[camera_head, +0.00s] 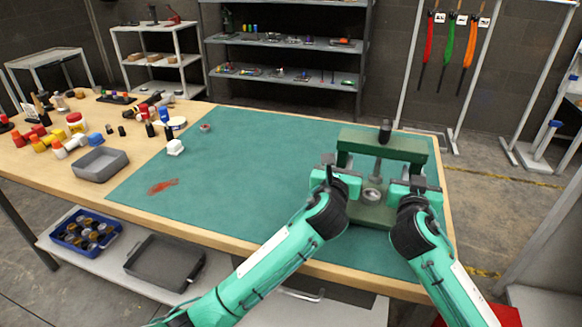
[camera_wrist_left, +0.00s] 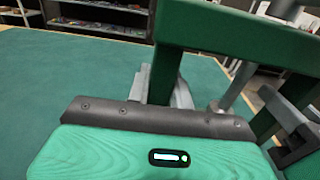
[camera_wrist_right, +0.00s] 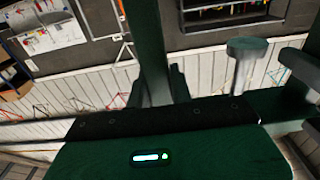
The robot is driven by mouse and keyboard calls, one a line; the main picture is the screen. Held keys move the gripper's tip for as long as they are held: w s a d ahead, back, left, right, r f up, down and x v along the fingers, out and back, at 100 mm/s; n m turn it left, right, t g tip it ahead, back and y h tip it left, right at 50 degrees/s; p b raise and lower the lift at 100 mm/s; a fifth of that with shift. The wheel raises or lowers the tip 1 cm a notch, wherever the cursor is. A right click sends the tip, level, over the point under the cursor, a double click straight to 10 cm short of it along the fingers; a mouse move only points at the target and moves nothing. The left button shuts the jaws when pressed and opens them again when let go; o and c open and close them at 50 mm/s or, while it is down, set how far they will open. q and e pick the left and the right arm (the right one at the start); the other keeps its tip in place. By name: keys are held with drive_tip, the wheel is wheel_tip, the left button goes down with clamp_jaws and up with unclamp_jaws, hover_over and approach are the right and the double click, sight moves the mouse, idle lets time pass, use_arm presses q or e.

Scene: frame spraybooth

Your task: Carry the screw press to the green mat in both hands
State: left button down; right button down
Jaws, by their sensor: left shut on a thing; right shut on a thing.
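The screw press (camera_head: 402,149) is a green frame with a thick top beam, two side posts and a dark screw head on top. It stands upright at the right end of the table. My left gripper (camera_head: 333,170) is shut on its left post, which also shows in the left wrist view (camera_wrist_left: 166,70). My right gripper (camera_head: 414,187) is shut on its right post, seen in the right wrist view (camera_wrist_right: 151,50). The green mat (camera_head: 250,180) covers most of the tabletop. The press is over its right part; I cannot tell whether its base touches the mat.
A red smear (camera_head: 162,187) marks the mat. The mat's middle is clear. Shelves (camera_head: 290,45) stand behind.

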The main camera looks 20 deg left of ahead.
use_arm(q)
drive_tip(key=c, duration=1.7)
unclamp_jaws()
drive_tip(key=shift+f+b, duration=0.4)
drive_tip(key=shift+f, duration=0.15)
use_arm(e)
drive_tip(key=c, duration=1.7)
unclamp_jaws()
drive_tip(key=shift+d+f, duration=0.1)
drive_tip(key=shift+f, duration=0.35)
use_arm(q)
drive_tip(key=o, duration=0.4)
drive_tip(key=shift+s+r, duration=0.1)
drive_tip(key=shift+r, duration=0.1)
drive_tip(key=shift+c, duration=0.2)
use_arm(e)
drive_tip(key=o, duration=0.4)
drive_tip(key=shift+s+r, duration=0.1)
drive_tip(key=shift+r, duration=0.05)
drive_tip(key=shift+c, duration=0.2)
use_arm(q)
drive_tip(key=shift+o, duration=0.5)
drive_tip(key=shift+s+r, duration=0.15)
drive_tip(key=shift+s, duration=0.05)
use_arm(e)
drive_tip(key=shift+o, duration=0.5)
drive_tip(key=shift+s+r, duration=0.15)
drive_tip(key=shift+s, duration=0.05)
drive_tip(key=shift+w, duration=0.15)
